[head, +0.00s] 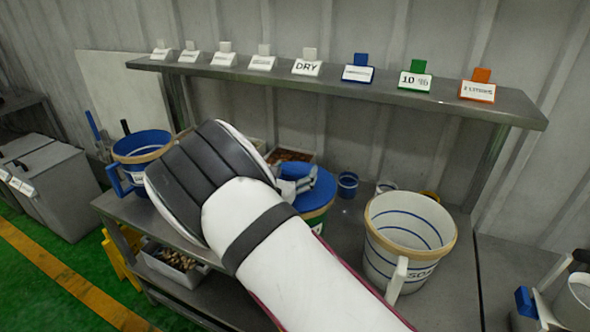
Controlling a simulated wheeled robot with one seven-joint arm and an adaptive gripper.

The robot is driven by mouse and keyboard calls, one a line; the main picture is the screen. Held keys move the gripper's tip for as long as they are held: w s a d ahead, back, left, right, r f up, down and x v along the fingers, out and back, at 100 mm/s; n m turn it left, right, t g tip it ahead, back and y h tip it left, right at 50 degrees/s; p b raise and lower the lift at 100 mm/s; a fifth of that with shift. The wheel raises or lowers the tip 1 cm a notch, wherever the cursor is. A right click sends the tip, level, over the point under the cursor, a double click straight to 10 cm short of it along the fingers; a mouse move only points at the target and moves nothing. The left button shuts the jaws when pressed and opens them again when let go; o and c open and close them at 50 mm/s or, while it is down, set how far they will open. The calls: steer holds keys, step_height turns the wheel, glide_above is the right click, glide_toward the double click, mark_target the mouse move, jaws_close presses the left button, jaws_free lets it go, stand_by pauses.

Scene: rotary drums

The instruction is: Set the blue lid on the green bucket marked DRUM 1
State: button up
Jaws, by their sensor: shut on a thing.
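The blue lid (321,194) is at the middle of the head view, level and directly over a green bucket (319,226) with a tan rim. Whether the lid rests on the rim or hangs just above it I cannot tell. My gripper (298,184) is at the lid's top, shut on it, with its fingers partly hidden. My arm covers the left side and most of the front of the bucket, so its marking cannot be read.
A blue bucket (141,147) stands on the bench at left and a white bucket (408,232) at right, close to my arm. A small blue cup (347,184) is behind. A shelf (420,98) with several sign cards runs above the back. An open box (290,157) is behind my wrist.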

steer(key=o, duration=1.5)
steer(key=shift+o, duration=0.2)
steer(key=v, duration=1.2)
